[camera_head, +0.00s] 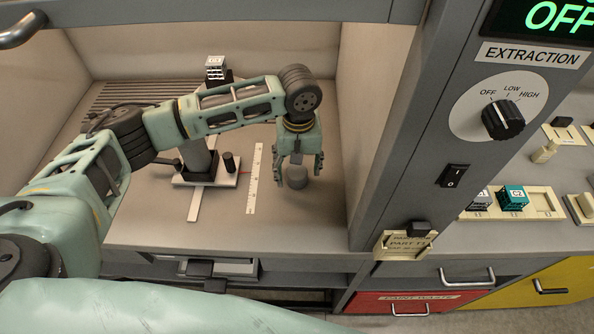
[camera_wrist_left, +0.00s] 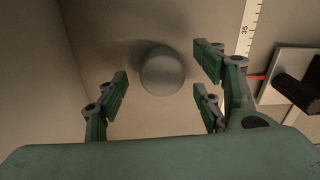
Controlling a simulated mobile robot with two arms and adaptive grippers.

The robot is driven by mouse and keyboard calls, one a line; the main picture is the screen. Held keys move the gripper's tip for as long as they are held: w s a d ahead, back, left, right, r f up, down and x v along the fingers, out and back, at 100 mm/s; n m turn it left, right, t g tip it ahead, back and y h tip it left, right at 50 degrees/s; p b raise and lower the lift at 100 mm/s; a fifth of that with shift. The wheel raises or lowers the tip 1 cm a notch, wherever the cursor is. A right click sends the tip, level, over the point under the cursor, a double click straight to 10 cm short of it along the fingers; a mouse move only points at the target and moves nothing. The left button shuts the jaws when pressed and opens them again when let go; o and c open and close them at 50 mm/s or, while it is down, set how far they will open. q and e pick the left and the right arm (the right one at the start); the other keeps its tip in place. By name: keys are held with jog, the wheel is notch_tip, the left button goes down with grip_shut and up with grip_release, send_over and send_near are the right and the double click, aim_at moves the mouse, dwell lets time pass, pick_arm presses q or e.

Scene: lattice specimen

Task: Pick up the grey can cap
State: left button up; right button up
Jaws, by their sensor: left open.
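The grey can cap (camera_head: 297,179) is a small round grey piece standing on the floor of the hood, right of the white ruler. In the left wrist view the cap (camera_wrist_left: 162,71) shows as a plain grey disc between and beyond the fingers. My left gripper (camera_head: 299,170) points down over the cap with its fingers spread. In the left wrist view the open fingers (camera_wrist_left: 165,85) lie on either side of the cap, with a gap on both sides. I see no contact. My right gripper is not in view.
A white ruler (camera_head: 254,180) lies left of the cap. A stand with a white base (camera_head: 205,180) and dark knob (camera_head: 229,162) is farther left. The hood's right wall (camera_head: 375,110) rises close to the right. Small labelled cubes (camera_head: 512,197) sit on the counter outside.

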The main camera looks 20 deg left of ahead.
pick_arm(q)
jog(key=shift+f, duration=1)
jog(key=c, duration=0.6)
jog(key=shift+c, duration=0.8)
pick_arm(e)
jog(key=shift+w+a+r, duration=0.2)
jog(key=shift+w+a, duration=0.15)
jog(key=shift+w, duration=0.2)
